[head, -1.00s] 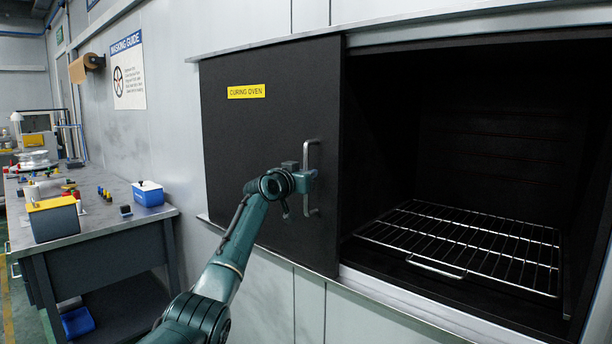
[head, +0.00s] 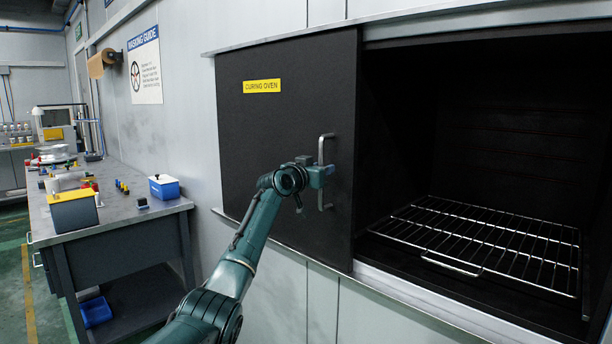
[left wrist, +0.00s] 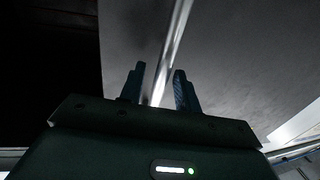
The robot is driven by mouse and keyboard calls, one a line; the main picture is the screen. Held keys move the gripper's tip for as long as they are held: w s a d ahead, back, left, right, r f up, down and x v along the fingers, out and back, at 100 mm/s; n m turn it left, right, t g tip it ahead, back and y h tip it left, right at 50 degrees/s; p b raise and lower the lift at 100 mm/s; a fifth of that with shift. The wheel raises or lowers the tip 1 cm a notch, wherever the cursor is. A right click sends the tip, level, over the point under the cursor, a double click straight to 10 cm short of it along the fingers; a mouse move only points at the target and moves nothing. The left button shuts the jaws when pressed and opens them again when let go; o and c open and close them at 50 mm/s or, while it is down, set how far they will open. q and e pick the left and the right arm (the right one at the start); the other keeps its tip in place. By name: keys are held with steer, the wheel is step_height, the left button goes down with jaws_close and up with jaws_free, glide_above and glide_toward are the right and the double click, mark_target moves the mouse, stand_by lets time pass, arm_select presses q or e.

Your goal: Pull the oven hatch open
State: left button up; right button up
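The oven hatch (head: 270,120) is a dark sliding panel with a yellow "CURING OVEN" label. It stands at the left of the oven opening, leaving the oven cavity (head: 480,150) uncovered. Its upright metal handle (head: 321,150) is near the panel's right edge. My left gripper (head: 326,171) is at the handle in the head view. In the left wrist view its two fingers (left wrist: 160,88) stand apart on either side of the handle (left wrist: 177,40), with a gap visible beside the bar. My right gripper is in neither view.
A wire rack (head: 480,240) lies inside the oven. A metal rail (head: 300,262) runs below the hatch. To the left stands a workbench (head: 120,218) with a blue box (head: 165,190) and a yellow-topped bin (head: 74,210). Floor shows left of the bench.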

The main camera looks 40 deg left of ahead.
arm_select(q)
steer(key=s+d+b, duration=0.1)
steer(key=s+b, duration=0.1)
steer(key=s, duration=1)
steer(key=shift+s+d, duration=0.25)
